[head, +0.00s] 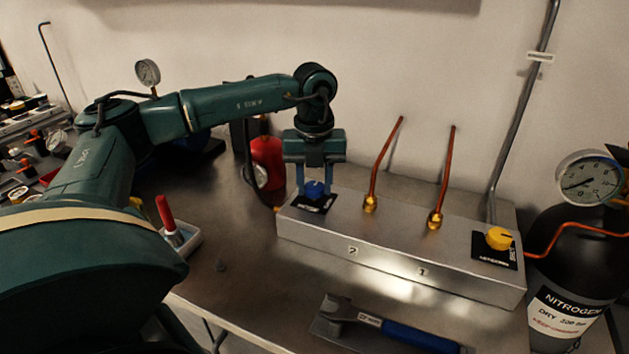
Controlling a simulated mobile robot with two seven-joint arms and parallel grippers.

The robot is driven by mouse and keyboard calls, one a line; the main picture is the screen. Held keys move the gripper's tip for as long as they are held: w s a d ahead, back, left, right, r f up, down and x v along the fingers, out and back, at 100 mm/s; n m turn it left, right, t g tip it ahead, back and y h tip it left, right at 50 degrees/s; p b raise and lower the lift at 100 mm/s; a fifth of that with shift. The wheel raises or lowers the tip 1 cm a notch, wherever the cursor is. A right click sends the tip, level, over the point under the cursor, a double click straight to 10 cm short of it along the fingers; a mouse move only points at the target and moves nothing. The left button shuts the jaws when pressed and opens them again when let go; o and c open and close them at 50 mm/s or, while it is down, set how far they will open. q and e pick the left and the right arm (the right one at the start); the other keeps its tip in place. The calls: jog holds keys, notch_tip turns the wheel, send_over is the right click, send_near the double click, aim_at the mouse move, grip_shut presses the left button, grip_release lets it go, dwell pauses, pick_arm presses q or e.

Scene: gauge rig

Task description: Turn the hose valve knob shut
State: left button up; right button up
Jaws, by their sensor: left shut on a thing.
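A blue knob (315,189) sits on a dark label plate at the left end of the grey metal manifold box (390,254). My left gripper (320,186) points straight down over it, with one finger on each side, and is shut on the blue knob. A yellow knob (499,238) sits on a similar dark plate at the right end of the box, with nothing touching it. My right gripper is not in view.
Two copper pipes (384,165) (446,172) rise from the box between the knobs. A nitrogen cylinder (565,270) with a gauge (590,180) stands right.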

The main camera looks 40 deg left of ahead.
pick_arm(q)
jog(key=shift+m, duration=0.3)
jog(key=m, duration=0.3)
jog(key=shift+m+p, duration=0.3)
jog(key=shift+p, duration=0.1)
jog(key=m, duration=0.4)
jog(key=shift+m+p, duration=0.3)
jog(key=m, duration=0.4)
jog(key=shift+a, duration=0.1)
jog(key=m, duration=0.4)
jog(key=shift+m+p, duration=0.3)
jog(key=shift+p, duration=0.05)
jog(key=o, duration=1)
jog(key=shift+r, duration=0.1)
